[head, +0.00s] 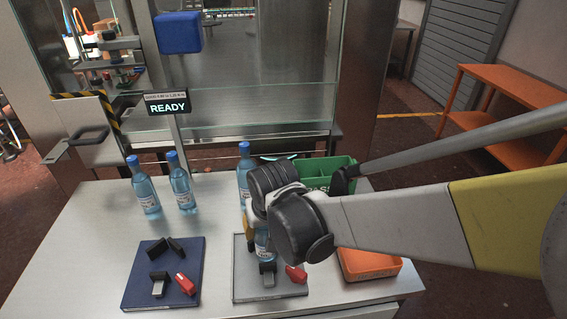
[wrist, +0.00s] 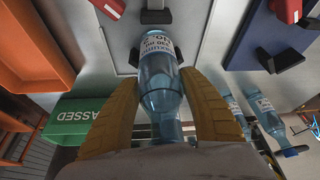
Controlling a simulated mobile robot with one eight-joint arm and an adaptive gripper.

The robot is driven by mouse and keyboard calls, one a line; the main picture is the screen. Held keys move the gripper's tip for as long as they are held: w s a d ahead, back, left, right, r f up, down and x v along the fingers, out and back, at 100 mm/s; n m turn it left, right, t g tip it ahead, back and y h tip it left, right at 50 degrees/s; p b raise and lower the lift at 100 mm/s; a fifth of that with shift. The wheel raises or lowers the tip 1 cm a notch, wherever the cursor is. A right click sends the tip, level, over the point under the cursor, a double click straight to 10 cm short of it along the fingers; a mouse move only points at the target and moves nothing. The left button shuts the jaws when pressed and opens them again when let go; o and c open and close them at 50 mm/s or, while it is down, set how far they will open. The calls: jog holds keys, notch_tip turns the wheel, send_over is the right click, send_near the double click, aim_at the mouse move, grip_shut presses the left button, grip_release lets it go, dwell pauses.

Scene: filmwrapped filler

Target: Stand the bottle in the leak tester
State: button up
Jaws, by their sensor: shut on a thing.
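My gripper (head: 256,226) is shut on a clear blue bottle (head: 264,246), with its yellow fingers on both sides of it. The held bottle (wrist: 160,70) looks about upright over the grey fixture plate (head: 241,285), behind a black block (head: 267,273). I cannot tell whether its base touches the plate; its upper part is hidden by my gripper in the head view. A blue fixture plate (head: 136,294) with black blocks and a red part lies to the left. No label marks either plate as the leak tester. A screen (head: 167,106) behind reads READY.
Two capped bottles (head: 145,187) (head: 181,182) stand at the back left; another bottle (head: 244,160) stands behind my gripper. A green bin (head: 325,172), marked PASSED in the wrist view, and an orange tray (head: 368,264) are to the right. The left tabletop (head: 80,235) is clear.

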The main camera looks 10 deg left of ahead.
jog(key=shift+r, duration=0.1)
jog(key=o, duration=1.4)
jog(key=p+v, duration=0.5)
jog(key=v, duration=0.7)
jog(key=s+d+r+m+t, duration=0.1)
jog(key=s+d, duration=0.1)
jog(key=d, duration=0.7)
jog(key=s+d+r+m+t+h, duration=0.1)
jog(key=s+d+m, duration=0.1)
jog(key=d, duration=0.7)
jog(key=s+d+r+m+t, duration=0.1)
jog(key=s+d+m, duration=0.1)
jog(key=d, duration=0.7)
jog(key=shift+s+d+h, duration=0.15)
jog(key=shift+s+h, duration=0.05)
jog(key=shift+s, duration=0.25)
jog(key=shift+s+d+h, duration=0.2)
jog(key=shift+s, duration=0.25)
